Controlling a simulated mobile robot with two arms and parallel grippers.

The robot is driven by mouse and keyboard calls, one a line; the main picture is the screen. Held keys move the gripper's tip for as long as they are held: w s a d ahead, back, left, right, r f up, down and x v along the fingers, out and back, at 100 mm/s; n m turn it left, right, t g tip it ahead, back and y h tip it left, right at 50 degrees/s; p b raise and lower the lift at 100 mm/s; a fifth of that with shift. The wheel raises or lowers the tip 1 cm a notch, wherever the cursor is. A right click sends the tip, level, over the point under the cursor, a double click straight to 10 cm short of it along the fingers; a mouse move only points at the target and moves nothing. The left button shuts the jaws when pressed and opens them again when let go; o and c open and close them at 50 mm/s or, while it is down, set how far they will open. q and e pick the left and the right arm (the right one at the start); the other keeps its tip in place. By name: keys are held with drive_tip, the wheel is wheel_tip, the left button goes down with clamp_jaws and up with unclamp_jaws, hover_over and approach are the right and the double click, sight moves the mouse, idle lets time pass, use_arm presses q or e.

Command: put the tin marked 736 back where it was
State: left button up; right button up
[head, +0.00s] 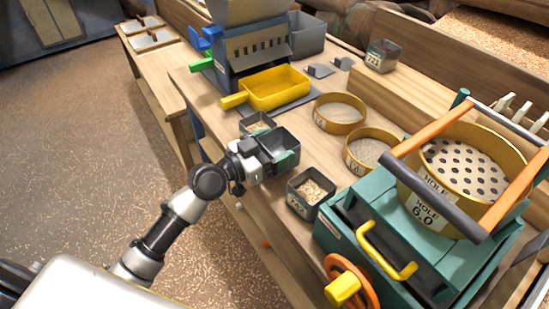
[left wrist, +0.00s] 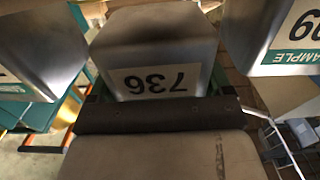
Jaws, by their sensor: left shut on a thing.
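The tin marked 736 (left wrist: 155,55) is a dark grey square tin, its number upside down in the left wrist view. In the head view the tin (head: 283,143) has its mouth up, and I see no grain in it. My left gripper (head: 264,157) is shut on it from the near left side. The tin is at the near edge of the bench, between two other tins. I cannot tell whether its base touches the bench.
A grain-filled tin (head: 257,123) stands just behind, and another (head: 311,190) in front. The wrist view shows a neighbouring tin marked SAMPLE (left wrist: 275,35). Two round sieves (head: 339,112), a yellow tray (head: 275,88) and a teal machine (head: 385,235) crowd the bench.

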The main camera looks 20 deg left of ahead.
use_arm(q)
wheel_tip(320, 180, down, 3)
drive_tip(key=shift+r+b, duration=0.2)
drive_tip(key=shift+b, duration=0.1)
use_arm(e)
drive_tip(key=shift+s+f, duration=0.45)
drive_tip(key=shift+f, duration=0.05)
use_arm(q)
drive_tip(key=shift+f, duration=0.1)
use_arm(e)
drive_tip(key=shift+f, duration=0.1)
